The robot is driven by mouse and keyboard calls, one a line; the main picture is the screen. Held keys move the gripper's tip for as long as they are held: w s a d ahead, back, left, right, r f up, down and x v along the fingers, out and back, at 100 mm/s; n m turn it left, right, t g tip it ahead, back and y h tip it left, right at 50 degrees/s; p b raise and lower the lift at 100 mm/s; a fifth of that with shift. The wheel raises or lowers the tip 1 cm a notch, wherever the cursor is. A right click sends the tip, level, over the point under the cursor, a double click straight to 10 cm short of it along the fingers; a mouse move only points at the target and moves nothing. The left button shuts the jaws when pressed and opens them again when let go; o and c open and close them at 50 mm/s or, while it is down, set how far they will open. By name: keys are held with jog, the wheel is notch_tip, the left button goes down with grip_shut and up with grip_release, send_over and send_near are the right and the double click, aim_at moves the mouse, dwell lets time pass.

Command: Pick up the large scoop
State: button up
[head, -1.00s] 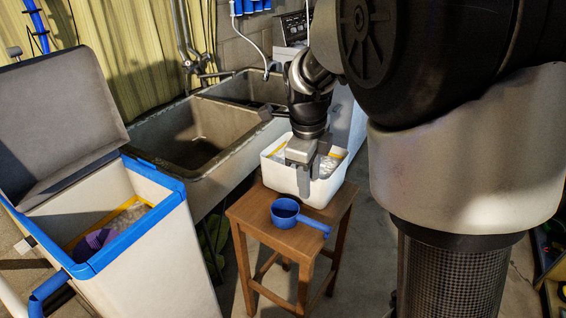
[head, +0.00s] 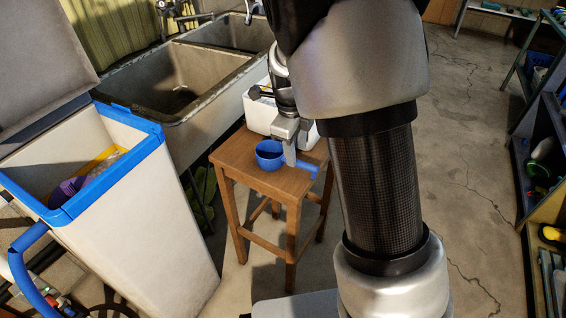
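A blue scoop (head: 268,155) with a round cup sits on the wooden stool (head: 237,160), its handle pointing right toward the stool's front corner. My gripper (head: 290,152) points down over the stool, just right of the cup, and overlaps the handle in the head view. Whether it touches the handle cannot be told. One finger shows; the other is not clear, so its opening is hidden. A purple object (head: 69,187), partly hidden, lies inside the blue-rimmed tank at left.
The tank (head: 150,215) stands left of the stool, with its grey lid raised. A white tub (head: 258,112) stands at the back of the stool, partly behind my arm. A concrete sink (head: 205,112) is behind. Shelves (head: 535,170) line the right; the floor between is open.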

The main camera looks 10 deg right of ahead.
aim_at(298, 161)
jog(key=f, duration=0.1)
jog(key=f+b, duration=0.1)
jog(key=f, duration=0.1)
jog(key=w+d+f+b, duration=0.1)
jog(key=f, duration=0.1)
grip_shut()
notch_tip(298, 161, up, 10)
jog(key=p, duration=0.3)
dwell(0.3)
